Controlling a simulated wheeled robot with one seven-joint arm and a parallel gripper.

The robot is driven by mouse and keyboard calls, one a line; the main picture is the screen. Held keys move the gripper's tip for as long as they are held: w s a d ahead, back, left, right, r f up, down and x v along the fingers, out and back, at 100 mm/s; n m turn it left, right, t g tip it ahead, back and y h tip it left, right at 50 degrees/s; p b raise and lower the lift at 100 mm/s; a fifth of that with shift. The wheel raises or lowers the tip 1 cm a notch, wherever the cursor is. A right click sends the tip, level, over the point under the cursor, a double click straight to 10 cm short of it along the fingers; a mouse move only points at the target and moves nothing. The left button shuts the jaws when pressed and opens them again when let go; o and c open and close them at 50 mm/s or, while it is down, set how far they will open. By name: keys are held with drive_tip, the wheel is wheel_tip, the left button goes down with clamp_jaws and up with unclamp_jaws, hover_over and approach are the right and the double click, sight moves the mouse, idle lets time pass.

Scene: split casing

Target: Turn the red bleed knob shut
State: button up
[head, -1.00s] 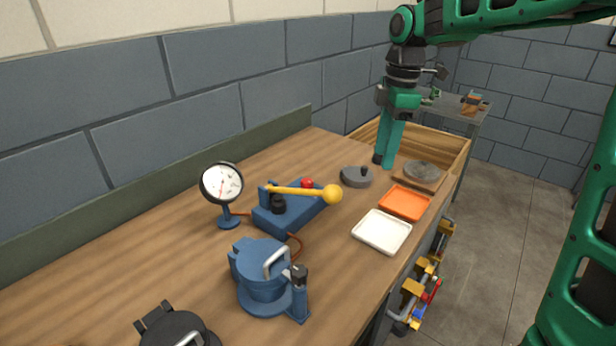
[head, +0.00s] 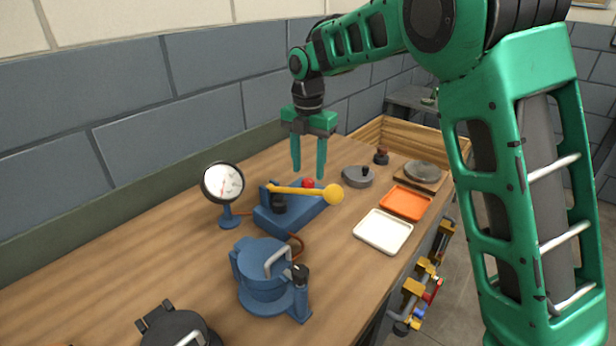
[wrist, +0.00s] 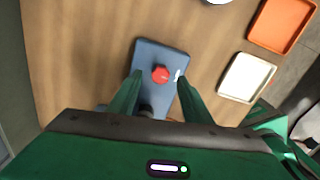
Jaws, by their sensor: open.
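The red bleed knob (head: 308,183) sits on the blue pump base (head: 265,218), near its back right end. The knob also shows in the wrist view (wrist: 160,74) as a red round top, with a small pale mark on the base to its right. My gripper (head: 309,176) is open and empty, pointing down above the pump. Its fingers lie to either side of the knob's line in the wrist view (wrist: 158,84), and the knob is below them. The yellow-balled lever (head: 305,191) passes in front of the knob in the head view.
A pressure gauge (head: 223,184) stands left of the pump. A blue lidded vessel (head: 264,278) is in front. A white tray (head: 383,232), an orange tray (head: 405,202) and a grey round part (head: 358,177) lie to the right.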

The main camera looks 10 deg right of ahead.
sight(308, 180)
drive_tip(key=shift+f, duration=1.8)
drive_tip(key=c, duration=1.1)
drive_tip(key=shift+o, duration=0.2)
